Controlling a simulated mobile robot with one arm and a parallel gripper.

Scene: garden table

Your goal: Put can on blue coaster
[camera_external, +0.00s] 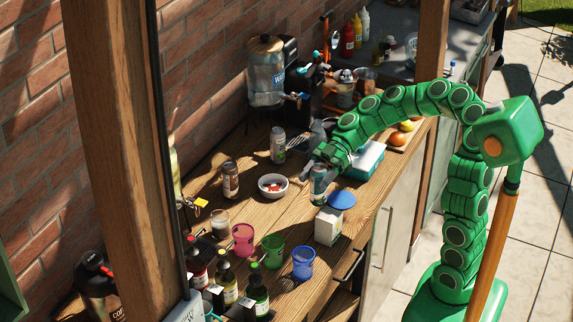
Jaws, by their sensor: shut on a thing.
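My green gripper (319,167) is shut on a blue-and-silver can (318,187) near the front edge of the wooden counter. The can is upright; whether its base touches the counter is hard to tell. The round blue coaster (342,200) lies just right of the can, behind a white carton (328,228). The coaster's top looks bare, and the can is beside it, not over it. The fingertips are small and partly hidden around the can's top.
Pink (243,239), green (272,251) and blue (303,262) cups and several bottles stand in front. A blue-and-white box (364,160) is behind the coaster, below my arm.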

